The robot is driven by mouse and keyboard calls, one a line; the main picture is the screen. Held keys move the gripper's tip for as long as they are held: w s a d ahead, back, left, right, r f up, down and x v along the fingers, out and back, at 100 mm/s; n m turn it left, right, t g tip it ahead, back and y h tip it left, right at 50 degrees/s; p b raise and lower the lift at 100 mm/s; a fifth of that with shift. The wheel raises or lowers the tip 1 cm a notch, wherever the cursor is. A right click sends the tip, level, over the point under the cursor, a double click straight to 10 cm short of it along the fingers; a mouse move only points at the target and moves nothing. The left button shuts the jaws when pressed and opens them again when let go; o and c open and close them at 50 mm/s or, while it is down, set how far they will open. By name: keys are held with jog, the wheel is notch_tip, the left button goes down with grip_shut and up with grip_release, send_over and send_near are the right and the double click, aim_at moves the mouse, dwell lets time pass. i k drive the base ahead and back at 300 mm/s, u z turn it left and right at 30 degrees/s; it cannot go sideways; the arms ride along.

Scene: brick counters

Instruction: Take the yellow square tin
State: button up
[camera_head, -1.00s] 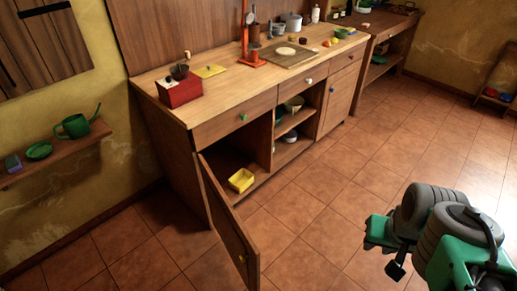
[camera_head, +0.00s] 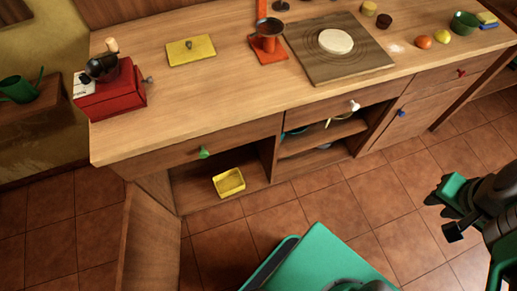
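The yellow square tin (camera_head: 229,182) is an open, shallow tin inside the lower left compartment of the wooden counter (camera_head: 215,112), near its front edge. The compartment's door (camera_head: 150,240) stands open and swung out toward me. My gripper (camera_head: 448,210) is at the right edge of the view, well to the right of the tin and apart from it. Its fingers do not show clearly enough to tell open from shut. I see nothing held in it.
On the counter stand a red grinder box (camera_head: 110,92), a flat yellow lid with a knob (camera_head: 191,50), an orange stand with a dark bowl (camera_head: 268,42) and a board with dough (camera_head: 336,42). Tiled floor (camera_head: 205,215) lies open before the compartment. My green body shows at the bottom.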

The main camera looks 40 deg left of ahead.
aim_at(232, 182)
jog(key=i, duration=1.3)
jog(key=u, duration=4.8)
jog(key=i, duration=1)
